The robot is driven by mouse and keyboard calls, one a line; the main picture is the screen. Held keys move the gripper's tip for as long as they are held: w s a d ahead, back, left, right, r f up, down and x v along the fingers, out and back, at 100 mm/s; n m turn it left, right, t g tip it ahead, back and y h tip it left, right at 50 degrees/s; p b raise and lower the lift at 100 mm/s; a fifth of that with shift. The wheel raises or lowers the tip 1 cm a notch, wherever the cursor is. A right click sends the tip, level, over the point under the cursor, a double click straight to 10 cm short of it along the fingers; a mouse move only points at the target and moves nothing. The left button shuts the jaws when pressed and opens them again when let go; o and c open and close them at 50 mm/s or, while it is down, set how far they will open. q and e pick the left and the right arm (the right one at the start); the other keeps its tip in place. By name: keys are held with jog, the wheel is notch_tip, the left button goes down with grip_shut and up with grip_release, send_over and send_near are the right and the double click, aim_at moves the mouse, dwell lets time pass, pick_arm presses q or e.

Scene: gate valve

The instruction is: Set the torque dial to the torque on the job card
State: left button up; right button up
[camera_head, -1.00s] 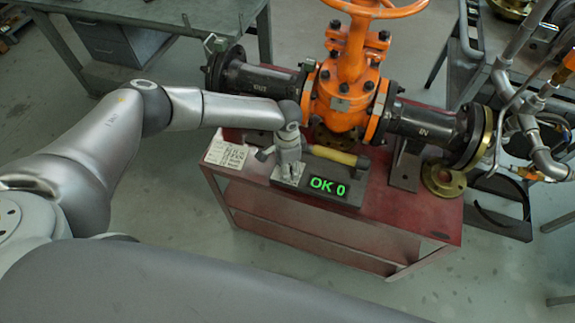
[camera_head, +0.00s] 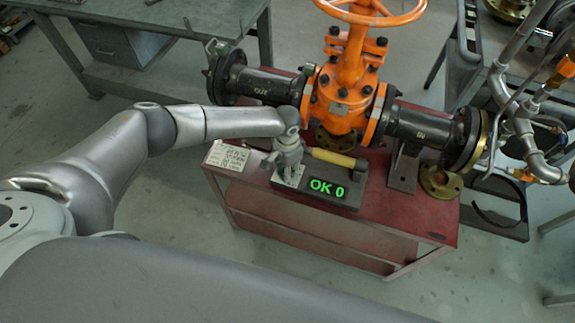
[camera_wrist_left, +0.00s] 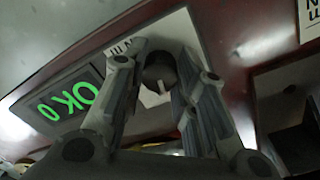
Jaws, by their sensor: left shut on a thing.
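My left gripper (camera_head: 288,168) is at the left end of a dark tester box (camera_head: 345,205) on the red cart. In the left wrist view its two fingers (camera_wrist_left: 158,54) are shut around the dark round torque dial (camera_wrist_left: 157,72), which has a light pointer mark. The dial stands on a pale plate (camera_wrist_left: 183,30), whose lettering is mostly hidden by the fingers. The green display reads "OK 0" in the head view (camera_head: 327,188) and the left wrist view (camera_wrist_left: 62,103). The job card (camera_head: 226,156) lies left of the box; its text is too small to read. My right gripper is out of view.
A yellow-handled tool (camera_head: 333,157) lies along the back of the box. The orange gate valve (camera_head: 343,100) with dark flanged pipes stands behind it. A brass flange (camera_head: 440,180) lies at the right of the red cart (camera_head: 400,215). The cart's front right top is clear.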

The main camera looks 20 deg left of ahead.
pick_arm(q)
jog(key=n+p, duration=0.2)
jog(key=n, duration=0.2)
jog(key=shift+r, duration=0.1)
jog(key=shift+n+p, duration=0.75)
jog(key=shift+n, duration=0.05)
jog(key=o, duration=1)
jog(key=shift+o, duration=0.2)
notch_tip(320, 180, up, 12)
jog(key=shift+a, duration=0.15)
